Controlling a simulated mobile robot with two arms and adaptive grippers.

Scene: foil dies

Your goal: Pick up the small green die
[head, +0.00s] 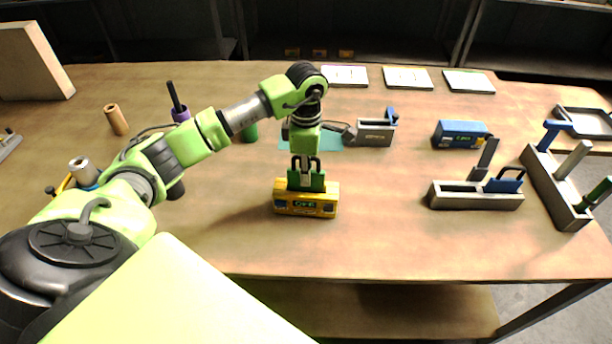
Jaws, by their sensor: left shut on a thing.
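My left gripper (305,170) comes down from above at the middle of the table and is shut on a small green die (317,184). The fingers cover part of the die. The die is upright, right over a yellow box (282,206) with dark panels and a green label on its front. The die's lower edge overlaps the box's top edge in the picture, and I cannot tell whether it sits in the box or is just above it. My right gripper is not in view.
Grey holders with blue pieces stand behind (374,138) and to the right (478,201). A blue box (459,134) and a long grey rack (553,182) are further right. A teal mat (340,138) lies behind the gripper. The table's front middle is clear.

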